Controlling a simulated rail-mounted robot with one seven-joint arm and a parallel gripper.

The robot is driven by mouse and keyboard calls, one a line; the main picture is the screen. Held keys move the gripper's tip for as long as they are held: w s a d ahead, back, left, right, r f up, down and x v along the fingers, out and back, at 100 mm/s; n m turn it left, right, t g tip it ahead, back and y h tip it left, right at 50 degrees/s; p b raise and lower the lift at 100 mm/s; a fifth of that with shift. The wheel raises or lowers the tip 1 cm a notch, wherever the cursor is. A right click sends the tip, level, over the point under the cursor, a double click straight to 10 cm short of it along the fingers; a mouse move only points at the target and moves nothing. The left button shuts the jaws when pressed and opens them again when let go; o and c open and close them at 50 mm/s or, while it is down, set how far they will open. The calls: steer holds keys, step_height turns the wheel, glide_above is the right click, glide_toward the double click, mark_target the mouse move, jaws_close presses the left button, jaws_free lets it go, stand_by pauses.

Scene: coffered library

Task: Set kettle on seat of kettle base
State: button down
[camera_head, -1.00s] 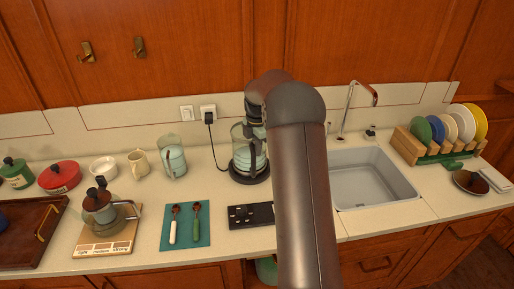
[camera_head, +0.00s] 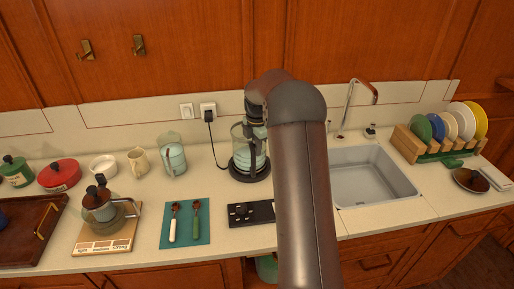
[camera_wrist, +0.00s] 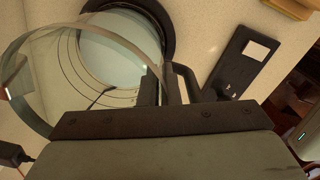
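The glass kettle (camera_head: 238,143), with pale blue in its lower part, stands upright at the kettle base (camera_head: 238,176), a round black plate on the counter. In the wrist view the kettle's clear rim (camera_wrist: 28,72) fills the left side, and the base's dark ring (camera_wrist: 158,12) shows beyond it. I cannot tell whether the kettle's bottom touches the seat. My gripper (camera_wrist: 160,88) is at the black kettle handle (camera_wrist: 187,80), its fingers close together and seemingly closed on it. In the head view my arm hides part of the kettle's right side.
A cord runs from the wall socket (camera_head: 208,111) toward the base. A glass pitcher (camera_head: 172,160) stands left, the sink (camera_head: 375,178) right. Spoons lie on a teal mat (camera_head: 184,236).

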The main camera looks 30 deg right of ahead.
steer(key=shift+f, duration=0.15)
steer(key=c, duration=1.6)
jaws_free()
step_height(320, 180, up, 18)
steer(key=shift+f+b, duration=0.25)
steer(key=shift+b, duration=0.45)
steer(key=s+a+m, duration=0.8)
steer(key=s+a, duration=0.4)
steer(key=s+a+f+m, duration=0.2)
steer(key=s+f+m, duration=0.1)
steer(key=s, duration=0.5)
steer(key=s+a+f+m, duration=0.3)
steer(key=s+f+m, duration=0.1)
steer(key=s, duration=0.3)
steer(key=s+a+f+m, duration=0.2)
steer(key=s+f, duration=0.3)
steer(key=s, duration=0.3)
steer(key=shift+s+a+f+m+t, duration=0.3)
steer(key=shift+f+m+t, duration=0.1)
steer(key=shift+m, duration=0.5)
